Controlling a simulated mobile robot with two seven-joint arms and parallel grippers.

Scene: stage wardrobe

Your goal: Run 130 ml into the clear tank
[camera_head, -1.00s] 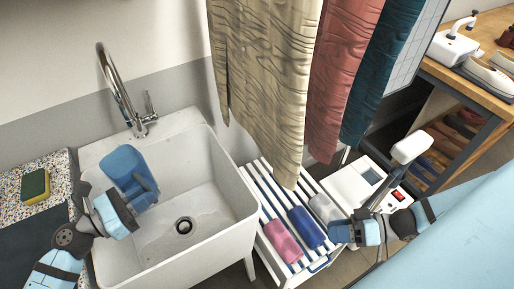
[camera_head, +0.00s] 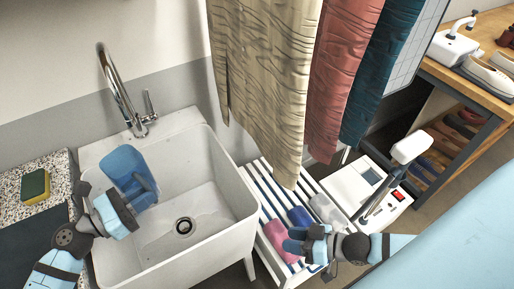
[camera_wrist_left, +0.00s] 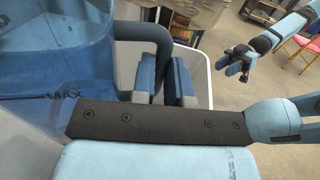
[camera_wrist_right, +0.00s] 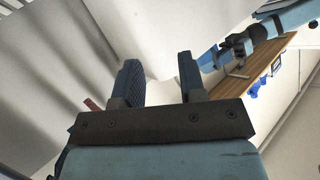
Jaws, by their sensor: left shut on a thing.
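The clear blue tank (camera_head: 122,165) is inside the left part of the white sink (camera_head: 218,230), tilted, below and beside the tap. The left wrist view shows its blue wall with a MAX mark (camera_wrist_left: 65,96). My left gripper (camera_head: 143,196) is shut on the tank's dark handle (camera_wrist_left: 160,45). The chrome tap (camera_head: 115,80) has a side lever (camera_head: 150,104). No water stream shows. I cannot read a water level in the tank. My right gripper (camera_head: 292,240) is open and empty, in front of the slatted rack; its fingers are apart in the right wrist view (camera_wrist_right: 162,85).
Cream, red and teal cloths (camera_head: 265,80) hang right of the tap. A slatted rack (camera_head: 262,190) with pink, blue and grey rolls stands beside the sink. A white device with a red switch (camera_head: 398,196) is farther right. A sponge (camera_head: 35,186) lies on the left counter.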

